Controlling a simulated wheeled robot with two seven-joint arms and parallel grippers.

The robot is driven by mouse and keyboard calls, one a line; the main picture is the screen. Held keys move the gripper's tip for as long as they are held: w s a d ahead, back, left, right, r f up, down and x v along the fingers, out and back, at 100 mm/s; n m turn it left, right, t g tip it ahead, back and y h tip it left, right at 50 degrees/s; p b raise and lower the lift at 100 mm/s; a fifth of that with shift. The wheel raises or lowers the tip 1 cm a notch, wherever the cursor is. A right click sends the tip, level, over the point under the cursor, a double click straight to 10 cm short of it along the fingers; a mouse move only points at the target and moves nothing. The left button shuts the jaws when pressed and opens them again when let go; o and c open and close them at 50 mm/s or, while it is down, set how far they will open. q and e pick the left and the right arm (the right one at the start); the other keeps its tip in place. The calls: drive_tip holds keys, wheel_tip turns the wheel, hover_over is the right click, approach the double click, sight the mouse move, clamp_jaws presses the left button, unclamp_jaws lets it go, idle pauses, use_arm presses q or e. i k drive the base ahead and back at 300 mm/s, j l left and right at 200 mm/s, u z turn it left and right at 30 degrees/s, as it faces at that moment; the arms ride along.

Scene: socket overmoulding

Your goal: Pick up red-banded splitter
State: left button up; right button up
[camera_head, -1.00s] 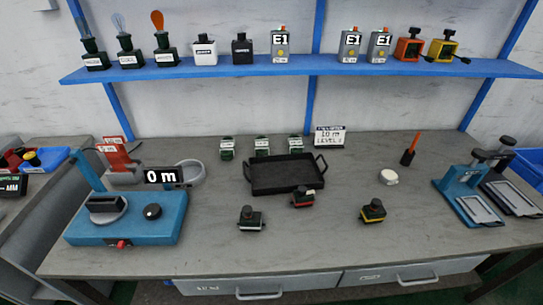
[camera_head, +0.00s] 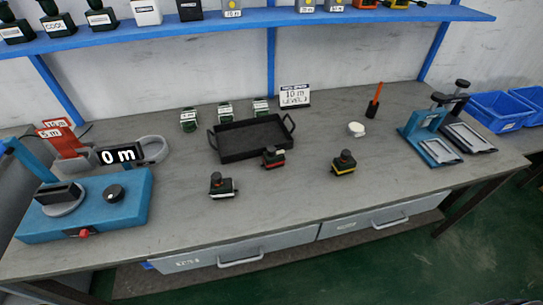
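The red-banded splitter (camera_head: 273,157) is a small dark block with a red stripe and a light part on top. It sits upright on the grey table, at the front edge of the black tray (camera_head: 225,155); I cannot tell if it touches the tray. A white-banded splitter (camera_head: 221,187) stands to its left and nearer the front. A yellow-banded splitter (camera_head: 343,163) stands to its right. Neither of my grippers shows in the head view.
A blue machine (camera_head: 90,207) with a 0 m display stands at the left. Blue presses (camera_head: 430,140) stand at the right, with blue bins (camera_head: 498,110) beyond. Several green-and-white items line the tray's back. A white round piece (camera_head: 356,129) lies right of the tray. The table's front strip is clear.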

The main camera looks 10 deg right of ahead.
sight(278, 161)
drive_tip(key=l+z, duration=0.15)
drive_tip(key=l, duration=0.4)
drive_tip(key=i+l+z, duration=0.2)
drive_tip(key=l, duration=0.3)
drive_tip(key=l+z, duration=0.15)
drive_tip(key=l, duration=0.4)
